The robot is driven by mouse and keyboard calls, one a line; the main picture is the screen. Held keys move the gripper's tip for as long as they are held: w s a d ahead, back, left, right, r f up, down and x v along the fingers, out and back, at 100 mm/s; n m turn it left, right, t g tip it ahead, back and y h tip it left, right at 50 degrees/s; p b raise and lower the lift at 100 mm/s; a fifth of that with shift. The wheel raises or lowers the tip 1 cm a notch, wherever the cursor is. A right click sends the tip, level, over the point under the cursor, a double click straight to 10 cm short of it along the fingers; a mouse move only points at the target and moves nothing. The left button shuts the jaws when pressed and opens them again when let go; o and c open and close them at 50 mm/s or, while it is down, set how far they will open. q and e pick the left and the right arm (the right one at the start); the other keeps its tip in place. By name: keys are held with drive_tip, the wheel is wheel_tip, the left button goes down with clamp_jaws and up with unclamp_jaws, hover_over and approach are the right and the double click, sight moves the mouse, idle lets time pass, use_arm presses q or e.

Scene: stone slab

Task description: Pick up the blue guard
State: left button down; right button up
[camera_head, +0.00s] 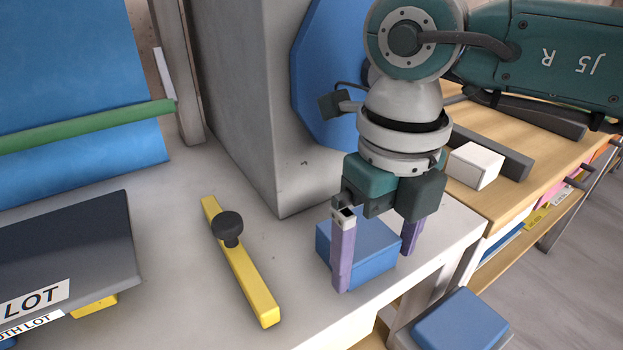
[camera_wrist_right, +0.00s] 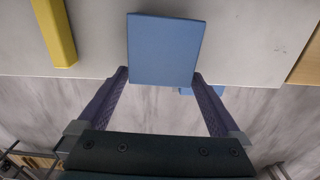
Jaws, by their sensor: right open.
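A blue block (camera_head: 372,243), which I take to be the blue guard, sits on the pale slab near its right front corner. My right gripper (camera_head: 375,271) points down over it, with its purple fingers apart, one on the left side and one on the right. In the right wrist view the blue block (camera_wrist_right: 165,48) lies between and just past the open fingertips (camera_wrist_right: 160,76). Whether the fingers touch it I cannot tell. My left gripper is not in view.
A yellow bar (camera_head: 240,262) with a black knob lies left of the block. A grey housing with a blue panel (camera_head: 322,75) stands behind. Another blue block (camera_head: 460,320) is lower, off the slab edge. A wooden bench (camera_head: 520,135) with a white box (camera_head: 475,166) is right.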

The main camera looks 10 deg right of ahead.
drive_tip(key=c, duration=1.1)
drive_tip(key=shift+r, duration=0.1)
